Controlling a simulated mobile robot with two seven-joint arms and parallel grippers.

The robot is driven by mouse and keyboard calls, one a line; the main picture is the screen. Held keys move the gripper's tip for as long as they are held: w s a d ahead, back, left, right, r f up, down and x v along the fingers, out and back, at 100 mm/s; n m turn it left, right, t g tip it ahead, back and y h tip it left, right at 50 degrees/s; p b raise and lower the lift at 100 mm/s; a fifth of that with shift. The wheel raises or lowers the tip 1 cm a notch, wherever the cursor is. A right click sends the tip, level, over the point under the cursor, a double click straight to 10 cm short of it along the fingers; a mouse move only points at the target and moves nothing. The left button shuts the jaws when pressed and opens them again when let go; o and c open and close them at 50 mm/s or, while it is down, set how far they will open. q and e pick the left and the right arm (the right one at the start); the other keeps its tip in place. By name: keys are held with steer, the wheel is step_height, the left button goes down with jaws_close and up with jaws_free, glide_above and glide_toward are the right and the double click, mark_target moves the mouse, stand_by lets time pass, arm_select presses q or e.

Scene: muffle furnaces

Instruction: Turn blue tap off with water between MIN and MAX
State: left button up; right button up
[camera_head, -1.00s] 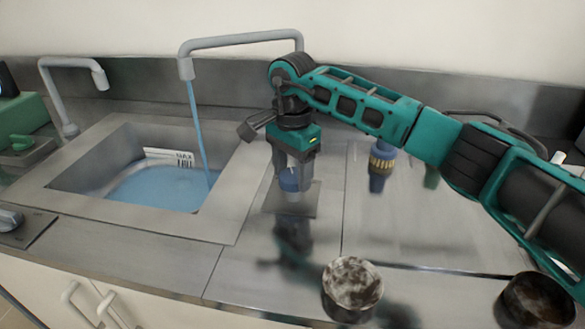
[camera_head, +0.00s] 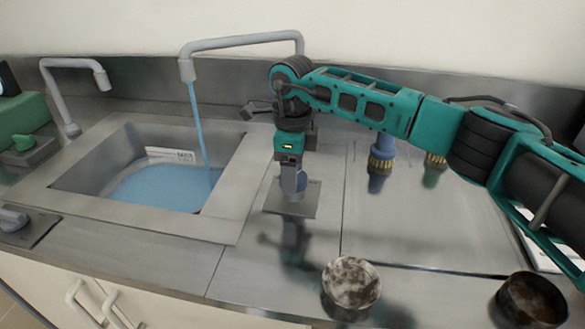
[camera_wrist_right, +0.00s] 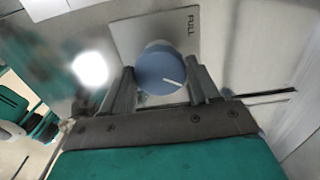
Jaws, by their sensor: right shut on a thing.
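The blue tap knob (camera_wrist_right: 160,68) sits on a square metal plate (camera_wrist_right: 124,36) marked FULL in the right wrist view. My right gripper (camera_head: 293,190) reaches down over this plate (camera_head: 306,205) in the head view. Its two fingers (camera_wrist_right: 163,82) are shut on the knob, one on each side. A white line on the knob points to the lower right in the wrist view. The grey spout (camera_head: 188,72) pours a blue stream (camera_head: 198,122) into the sink. The water (camera_head: 165,190) lies against a white level label (camera_head: 170,155), whose lettering is too blurred to read. My left gripper is out of view.
A second grey spout (camera_head: 70,85) stands left of the sink, near a green tap (camera_head: 23,143). A grey knob (camera_head: 13,217) is at the left front. Two dark-stained cups (camera_head: 351,285) (camera_head: 531,298) stand at the front right. Blue (camera_head: 380,160) and green fittings (camera_head: 434,165) are behind.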

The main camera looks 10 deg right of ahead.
steer(key=m+p, duration=0.1)
steer(key=m, duration=0.4)
steer(key=shift+r+m, duration=0.1)
steer(key=shift+m, duration=0.3)
steer(key=m+p, duration=0.1)
steer(key=m, duration=0.4)
steer(key=shift+d, duration=0.1)
steer(key=shift+w+m, duration=0.1)
steer(key=shift+m, duration=0.3)
steer(key=o, duration=1.1)
steer(key=shift+c, duration=0.2)
step_height(320, 180, up, 13)
